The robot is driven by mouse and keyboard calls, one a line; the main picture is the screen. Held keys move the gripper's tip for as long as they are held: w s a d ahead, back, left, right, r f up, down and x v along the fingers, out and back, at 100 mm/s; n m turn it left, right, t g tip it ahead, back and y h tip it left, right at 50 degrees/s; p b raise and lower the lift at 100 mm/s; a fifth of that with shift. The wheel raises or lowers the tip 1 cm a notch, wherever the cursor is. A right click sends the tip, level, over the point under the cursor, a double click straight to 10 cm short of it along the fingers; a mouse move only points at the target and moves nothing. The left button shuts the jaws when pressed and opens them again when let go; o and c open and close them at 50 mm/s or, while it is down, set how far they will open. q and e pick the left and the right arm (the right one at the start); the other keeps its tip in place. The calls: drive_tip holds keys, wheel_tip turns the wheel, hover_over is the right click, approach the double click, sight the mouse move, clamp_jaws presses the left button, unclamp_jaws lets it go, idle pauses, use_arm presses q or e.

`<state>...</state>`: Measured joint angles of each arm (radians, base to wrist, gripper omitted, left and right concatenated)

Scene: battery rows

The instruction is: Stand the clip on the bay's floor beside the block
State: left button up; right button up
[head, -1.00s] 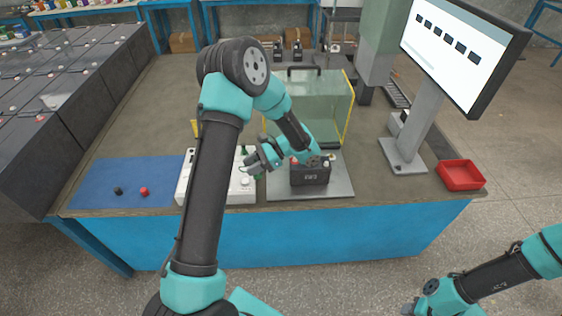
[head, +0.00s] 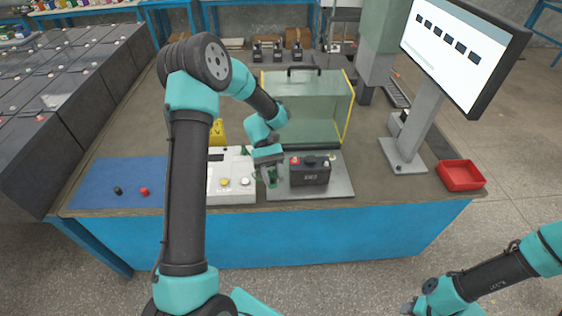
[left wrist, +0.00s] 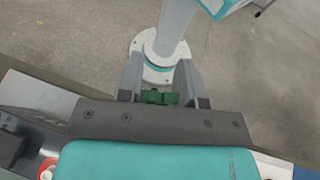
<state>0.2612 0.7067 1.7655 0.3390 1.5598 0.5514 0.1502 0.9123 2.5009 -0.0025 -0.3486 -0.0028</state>
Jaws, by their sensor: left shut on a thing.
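The green clip (left wrist: 160,97) is between the fingers of my left gripper (left wrist: 162,92) in the left wrist view. In the head view my left gripper (head: 269,177) points down, just left of the black block (head: 310,172), shut on the clip. The block stands upright, with a red cap on top, on the grey plate of the bay's floor (head: 335,187). The clip is low by the plate's left edge; I cannot tell whether it touches the plate. My right gripper (head: 410,308) is partly seen at the bottom edge; its fingers are unclear.
A white panel box (head: 232,190) with buttons stands close left of the plate. A clear guard (head: 300,105) with yellow edges rises behind the block. A monitor stand (head: 403,155) and a red tray (head: 461,175) are to the right. A blue mat (head: 115,180) lies left.

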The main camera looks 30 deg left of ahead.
use_arm(q)
drive_tip(key=w+d+r+n+t+h, duration=0.1)
drive_tip(key=w+d+r+n+t, duration=0.3)
drive_tip(key=w+r+n+t, duration=0.75)
drive_tip(key=w+a+f+n+t+y, duration=0.8)
drive_tip(key=w+a+f+n+t, duration=0.3)
drive_tip(key=a+f+n, duration=0.1)
drive_tip(key=shift+a, duration=0.4)
drive_tip(key=shift+f+n, duration=0.1)
drive_tip(key=shift+n, duration=0.15)
wheel_tip(320, 180, down, 6)
drive_tip(key=shift+f, duration=0.15)
drive_tip(key=shift+f, duration=1.8)
